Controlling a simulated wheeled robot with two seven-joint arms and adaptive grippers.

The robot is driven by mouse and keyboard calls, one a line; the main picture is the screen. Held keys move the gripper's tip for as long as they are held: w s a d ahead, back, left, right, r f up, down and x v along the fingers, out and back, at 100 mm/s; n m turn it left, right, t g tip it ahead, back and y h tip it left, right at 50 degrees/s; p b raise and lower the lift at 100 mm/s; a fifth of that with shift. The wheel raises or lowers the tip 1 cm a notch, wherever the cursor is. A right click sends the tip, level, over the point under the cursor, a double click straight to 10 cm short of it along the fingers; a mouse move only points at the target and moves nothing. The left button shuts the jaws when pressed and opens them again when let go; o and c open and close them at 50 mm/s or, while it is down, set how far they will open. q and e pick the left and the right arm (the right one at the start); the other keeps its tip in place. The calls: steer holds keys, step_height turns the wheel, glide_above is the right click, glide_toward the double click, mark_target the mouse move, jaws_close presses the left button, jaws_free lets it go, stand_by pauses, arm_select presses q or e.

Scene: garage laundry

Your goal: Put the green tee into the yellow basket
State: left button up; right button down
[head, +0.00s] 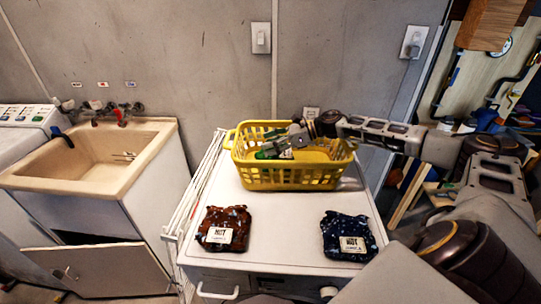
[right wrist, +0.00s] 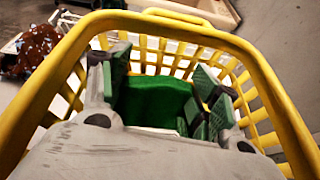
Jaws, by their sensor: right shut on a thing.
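The yellow basket (head: 290,180) stands at the back of the white worktop. My right gripper (head: 274,149) reaches into it from above, inside the rim. In the right wrist view the basket rim (right wrist: 190,33) surrounds the gripper (right wrist: 160,95). The green tee (right wrist: 152,102) lies between its fingers, and the gripper is shut on it. In the head view only a little green shows at the fingers, so the tee is mostly hidden by the gripper and basket wall. I cannot tell whether the tee touches the basket floor. My left gripper is not in view.
A dark red packet (head: 223,230) with a white label lies at the front left of the worktop (head: 285,222). A dark blue packet (head: 348,237) lies at the front right. A beige sink (head: 95,160) stands to the left, and a white drying rack (head: 192,200) stands beside the worktop.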

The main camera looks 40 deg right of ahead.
steer(key=shift+f, duration=2.5)
steer(key=shift+c, duration=1.7)
jaws_free()
steer(key=shift+s+d, duration=0.1)
steer(key=shift+d, duration=0.05)
